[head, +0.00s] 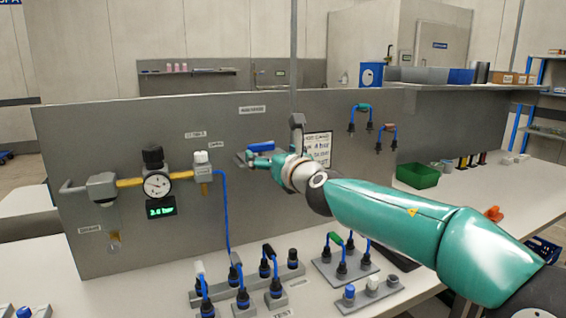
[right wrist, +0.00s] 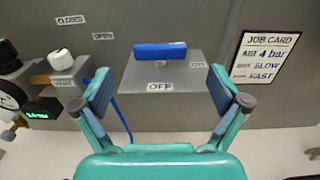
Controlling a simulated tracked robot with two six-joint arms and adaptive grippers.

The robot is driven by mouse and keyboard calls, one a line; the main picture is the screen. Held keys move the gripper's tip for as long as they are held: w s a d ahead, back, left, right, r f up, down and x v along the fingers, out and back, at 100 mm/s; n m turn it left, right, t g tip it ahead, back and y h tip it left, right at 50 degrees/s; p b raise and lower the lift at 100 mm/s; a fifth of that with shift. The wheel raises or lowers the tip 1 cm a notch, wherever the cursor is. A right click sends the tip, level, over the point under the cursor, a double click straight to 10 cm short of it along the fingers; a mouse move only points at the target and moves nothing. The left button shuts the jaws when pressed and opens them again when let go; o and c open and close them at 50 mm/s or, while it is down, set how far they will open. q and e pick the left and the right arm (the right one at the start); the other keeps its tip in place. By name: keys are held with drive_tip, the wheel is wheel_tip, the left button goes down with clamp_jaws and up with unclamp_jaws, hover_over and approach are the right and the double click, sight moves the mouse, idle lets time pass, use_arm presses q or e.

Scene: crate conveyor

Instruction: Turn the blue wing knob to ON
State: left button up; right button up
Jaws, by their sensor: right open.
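The blue wing knob (head: 261,147) sits on a grey box on the upright grey panel. In the right wrist view the blue wing knob (right wrist: 160,50) lies level, left to right. An OFF label (right wrist: 160,87) is below it and a small ON label (right wrist: 197,64) is to its right. My right gripper (head: 263,159) is open in front of the knob. In the right wrist view its two fingers (right wrist: 160,90) stand apart to the left and right, with nothing between them and the knob beyond their tips. My left gripper is not in view.
A pressure gauge (head: 157,184) and a white-capped valve (head: 202,166) are on the panel at the left. A job card (right wrist: 265,57) hangs right of the knob. Cable plugs (head: 242,296) stand on the bench below. A green bin (head: 417,176) is at the right.

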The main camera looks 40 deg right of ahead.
drive_tip(key=v, duration=0.6)
drive_tip(key=shift+s, duration=0.15)
drive_tip(key=shift+f, duration=0.1)
idle(0.4)
